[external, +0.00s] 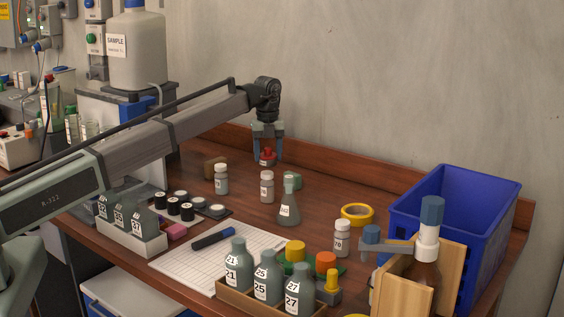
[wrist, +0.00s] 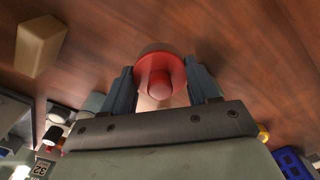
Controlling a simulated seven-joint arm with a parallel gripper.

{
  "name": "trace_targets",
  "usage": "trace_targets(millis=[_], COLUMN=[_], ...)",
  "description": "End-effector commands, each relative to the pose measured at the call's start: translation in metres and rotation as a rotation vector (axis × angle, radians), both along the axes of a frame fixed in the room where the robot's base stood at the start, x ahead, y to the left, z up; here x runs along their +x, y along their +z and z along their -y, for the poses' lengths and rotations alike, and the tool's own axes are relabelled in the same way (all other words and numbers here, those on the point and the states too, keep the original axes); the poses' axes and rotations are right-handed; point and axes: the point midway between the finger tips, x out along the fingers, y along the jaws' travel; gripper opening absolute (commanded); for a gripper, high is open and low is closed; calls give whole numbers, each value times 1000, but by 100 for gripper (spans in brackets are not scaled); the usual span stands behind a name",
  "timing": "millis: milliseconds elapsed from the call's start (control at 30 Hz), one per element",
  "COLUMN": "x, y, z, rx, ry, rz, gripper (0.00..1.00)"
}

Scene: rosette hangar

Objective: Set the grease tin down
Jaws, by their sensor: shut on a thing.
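The grease tin appears to be the small red round thing with a knob on top (external: 267,157), held upright or nearly so at the back of the wooden bench. In the wrist view the red tin (wrist: 158,66) sits between the two blue-grey fingers. My gripper (external: 268,153) points down and is shut on it. The tin's underside is hidden in both views, so I cannot tell whether it touches the bench (wrist: 240,50). In the external view a white-capped bottle (external: 267,187) stands just in front of and below the tin.
A brown block (external: 214,166) lies left of my gripper; it also shows in the wrist view (wrist: 40,46). A grey flask (external: 289,208) and another white-capped bottle (external: 221,179) stand nearby. A yellow ring (external: 357,213) and blue crate (external: 400,206) are to the right.

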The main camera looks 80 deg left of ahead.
Motion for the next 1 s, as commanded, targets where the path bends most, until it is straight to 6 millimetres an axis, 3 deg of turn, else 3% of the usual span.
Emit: trace_targets(millis=[500,900,933,1000], x=[0,0,0,0], y=[-49,-53,-53,-53], z=[0,0,0,0], rx=[0,0,0,0], ry=[1,2,2,1], rz=[0,0,0,0], gripper=[25,25,62,69])
